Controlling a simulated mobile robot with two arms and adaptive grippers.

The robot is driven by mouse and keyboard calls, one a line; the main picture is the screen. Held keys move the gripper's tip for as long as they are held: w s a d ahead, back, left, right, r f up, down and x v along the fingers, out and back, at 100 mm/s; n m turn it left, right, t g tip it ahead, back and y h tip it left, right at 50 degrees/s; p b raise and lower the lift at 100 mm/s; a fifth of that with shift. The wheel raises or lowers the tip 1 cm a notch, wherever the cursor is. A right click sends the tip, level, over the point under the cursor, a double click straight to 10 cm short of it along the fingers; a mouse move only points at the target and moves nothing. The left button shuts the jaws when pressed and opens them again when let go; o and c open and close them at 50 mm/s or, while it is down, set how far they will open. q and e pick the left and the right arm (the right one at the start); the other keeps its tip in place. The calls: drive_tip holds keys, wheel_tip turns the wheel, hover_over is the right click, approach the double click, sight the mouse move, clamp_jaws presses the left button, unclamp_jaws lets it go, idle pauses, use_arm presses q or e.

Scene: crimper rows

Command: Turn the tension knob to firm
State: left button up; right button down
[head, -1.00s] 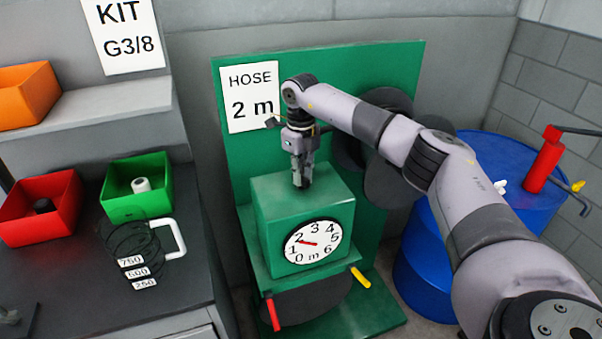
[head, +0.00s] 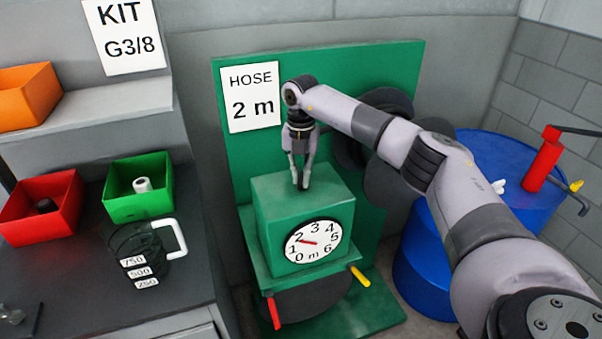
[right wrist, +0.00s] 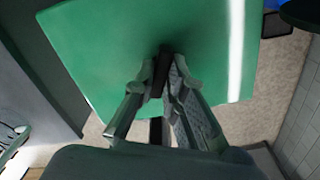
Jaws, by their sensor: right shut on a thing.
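The green machine box (head: 284,196) carries a white dial (head: 312,247) numbered 0 to 6 m on its front, its red needle between 1 and 2. My right gripper (head: 301,186) points straight down onto the box top. In the right wrist view its fingers (right wrist: 164,82) close on a small dark piece, which I take for the tension knob (right wrist: 162,72), on the green top. The knob is mostly hidden by the fingers, and I cannot read any marking or its setting. My left gripper is not in view.
A green back panel with a "HOSE 2 m" sign (head: 251,97) stands behind the box. A red lever (head: 273,313) and a yellow lever (head: 360,277) stick out below. A blue drum (head: 425,262) is at right. A bench with bins and a measuring jug (head: 140,243) is at left.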

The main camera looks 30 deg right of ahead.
sight(301, 176)
drive_tip(key=m, duration=0.6)
drive_tip(key=shift+w+r+m+p, duration=0.1)
drive_tip(key=shift+r+m+p, duration=0.1)
drive_tip(key=shift+m+p, duration=0.15)
drive_tip(key=m+p, duration=0.1)
drive_tip(key=m, duration=0.5)
drive_tip(key=shift+d, duration=0.1)
drive_tip(key=c, duration=1.6)
unclamp_jaws()
drive_tip(key=shift+f, duration=0.15)
drive_tip(key=shift+c, duration=0.2)
wheel_tip(301, 176, up, 12)
